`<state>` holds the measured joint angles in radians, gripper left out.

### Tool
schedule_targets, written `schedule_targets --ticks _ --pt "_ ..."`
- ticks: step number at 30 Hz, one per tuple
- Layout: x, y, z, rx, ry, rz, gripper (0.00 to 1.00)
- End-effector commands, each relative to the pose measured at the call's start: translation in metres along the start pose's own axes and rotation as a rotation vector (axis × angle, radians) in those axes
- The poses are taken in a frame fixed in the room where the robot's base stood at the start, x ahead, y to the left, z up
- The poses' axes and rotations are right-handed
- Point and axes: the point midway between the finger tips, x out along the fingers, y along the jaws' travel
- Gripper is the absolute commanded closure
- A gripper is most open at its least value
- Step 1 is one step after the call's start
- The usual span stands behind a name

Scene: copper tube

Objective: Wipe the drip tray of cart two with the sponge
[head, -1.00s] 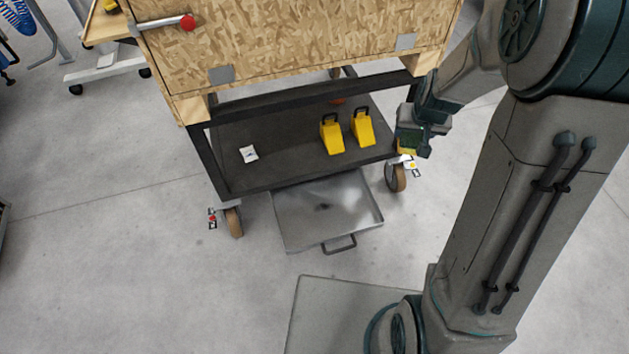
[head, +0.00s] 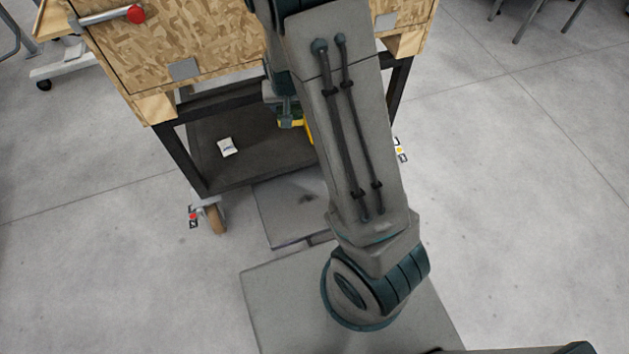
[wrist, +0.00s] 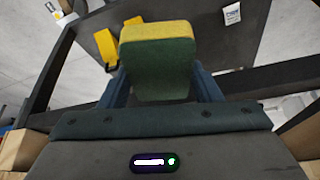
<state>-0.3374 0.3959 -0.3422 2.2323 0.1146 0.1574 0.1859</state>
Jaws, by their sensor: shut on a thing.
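The sponge (wrist: 158,68), green with a yellow layer, is gripped between the two fingers of my gripper (wrist: 160,88) in the wrist view. In the head view my gripper (head: 289,112) is over the cart's lower shelf, below the wooden box, and the sponge is hardly discernible there. The metal drip tray (head: 283,212) sticks out low at the front of the cart, under the shelf. My arm hides its right part and most of its handle. My gripper is above and behind the tray, apart from it.
The dark lower shelf (head: 215,172) carries a white packet (head: 227,147) and yellow wedges (wrist: 106,44), mostly hidden by my arm in the head view. The wooden box (head: 180,45) overhangs the shelf. Dark frame posts (head: 184,160) stand at the corners.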

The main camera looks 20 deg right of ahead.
Motion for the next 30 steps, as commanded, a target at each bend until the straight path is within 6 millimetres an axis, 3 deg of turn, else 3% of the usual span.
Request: schedule_targets --ticks 1,3,14,21,27,30 --pt "0.026 -0.002 0.012 0.051 -0.005 0.032 0.61" --pt "0.053 -0.001 0.022 0.157 -0.004 0.078 0.61" --pt "0.183 0.022 0.073 0.728 0.001 0.313 0.61" --pt "0.275 0.047 0.114 1.144 0.002 0.485 0.61" --pt "0.339 0.068 0.142 1.441 0.001 0.603 0.61" --pt "0.357 0.074 0.149 1.534 0.002 0.638 0.61"
